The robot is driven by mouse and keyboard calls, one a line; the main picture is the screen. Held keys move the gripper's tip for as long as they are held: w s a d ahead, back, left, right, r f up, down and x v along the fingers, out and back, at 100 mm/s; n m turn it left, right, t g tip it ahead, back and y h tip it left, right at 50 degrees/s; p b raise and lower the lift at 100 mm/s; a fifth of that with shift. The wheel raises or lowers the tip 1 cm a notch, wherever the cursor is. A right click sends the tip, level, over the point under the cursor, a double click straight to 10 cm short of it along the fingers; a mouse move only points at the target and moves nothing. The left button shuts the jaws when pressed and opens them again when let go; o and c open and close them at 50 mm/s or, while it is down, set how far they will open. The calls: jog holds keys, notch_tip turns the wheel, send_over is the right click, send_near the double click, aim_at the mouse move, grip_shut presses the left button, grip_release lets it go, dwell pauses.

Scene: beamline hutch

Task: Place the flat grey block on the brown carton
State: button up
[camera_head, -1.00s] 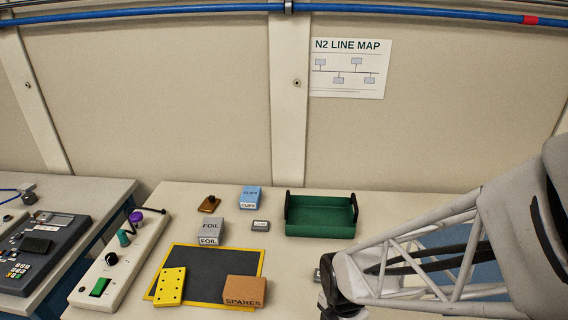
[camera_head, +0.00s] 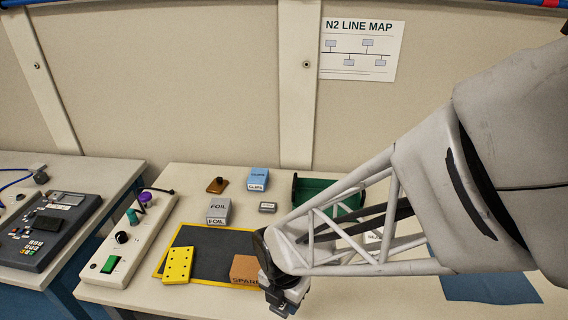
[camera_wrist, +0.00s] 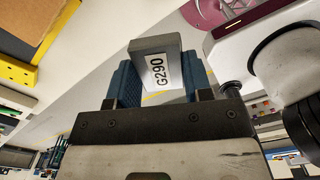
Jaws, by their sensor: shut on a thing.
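The brown carton marked SPARES (camera_head: 246,270) stands at the front right of the yellow-edged dark mat (camera_head: 213,243), partly hidden by my arm. What looks like its brown surface (camera_wrist: 42,22) fills the upper left corner of the wrist view. My gripper (camera_head: 280,300) is just right of the carton. The block is hidden in the head view. The block and carton appear apart.
A yellow plate with holes (camera_head: 177,265) lies left of the carton. A FOIL box (camera_head: 219,211), a small grey labelled box (camera_head: 268,207) and a blue box (camera_head: 258,179) stand behind. My arm partly covers a green tray (camera_head: 308,188). A control strip (camera_head: 140,238) runs along the left.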

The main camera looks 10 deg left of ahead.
jog(key=shift+s+a+r+n, duration=0.15)
jog(key=shift+a+n, duration=0.15)
jog(key=shift+a, duration=0.4)
jog(key=shift+a, duration=0.1)
send_over(252, 265)
jog(key=shift+f, duration=0.8)
jog(key=shift+f, duration=1.75)
jog(key=shift+f, duration=0.15)
